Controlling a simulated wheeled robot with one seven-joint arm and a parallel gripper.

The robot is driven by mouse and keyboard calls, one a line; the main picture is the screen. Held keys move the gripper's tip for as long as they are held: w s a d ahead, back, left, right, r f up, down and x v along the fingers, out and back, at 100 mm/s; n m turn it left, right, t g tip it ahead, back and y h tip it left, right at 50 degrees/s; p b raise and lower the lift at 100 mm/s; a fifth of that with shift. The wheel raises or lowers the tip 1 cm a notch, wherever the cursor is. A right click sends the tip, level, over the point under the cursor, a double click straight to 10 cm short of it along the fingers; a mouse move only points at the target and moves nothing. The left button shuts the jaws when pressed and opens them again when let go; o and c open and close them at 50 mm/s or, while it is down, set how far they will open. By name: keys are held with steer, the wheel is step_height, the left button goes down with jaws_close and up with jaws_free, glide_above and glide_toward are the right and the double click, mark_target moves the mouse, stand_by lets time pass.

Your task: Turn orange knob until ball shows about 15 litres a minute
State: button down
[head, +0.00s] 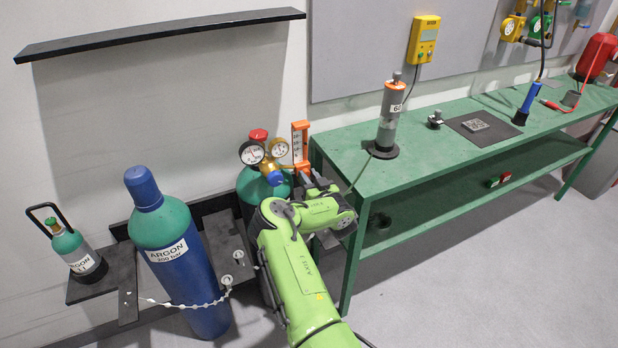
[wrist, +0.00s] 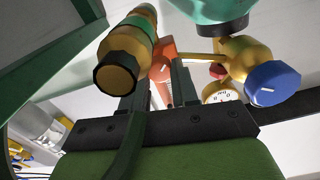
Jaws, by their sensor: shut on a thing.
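The orange-framed flow tube (head: 300,145) stands upright beside the brass regulator on the green cylinder. Its scale and ball are too small to read in the head view. My gripper (head: 305,178) is just below the tube, at the right of the regulator. In the wrist view, the orange knob (wrist: 161,62) shows between the two dark fingers of my gripper (wrist: 157,75), which are shut on it. The fingers hide part of the knob. The regulator's blue knob (head: 275,178) is left of my gripper and also shows in the wrist view (wrist: 272,84).
Two round gauges (head: 265,151) sit close left of the tube. The green bench (head: 350,165) is close on the right. A blue argon cylinder (head: 185,255) and a chain (head: 185,304) are at the left. A gold part with a black end (wrist: 120,70) is near the fingers.

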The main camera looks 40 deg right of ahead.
steer(key=shift+r+n+p, duration=0.2)
steer(key=shift+n+p, duration=0.3)
steer(key=shift+p, duration=0.4)
steer(key=shift+f+n, duration=0.2)
steer(key=shift+n, duration=0.1)
steer(key=c, duration=0.9)
jaws_free()
steer(key=shift+o, duration=0.2)
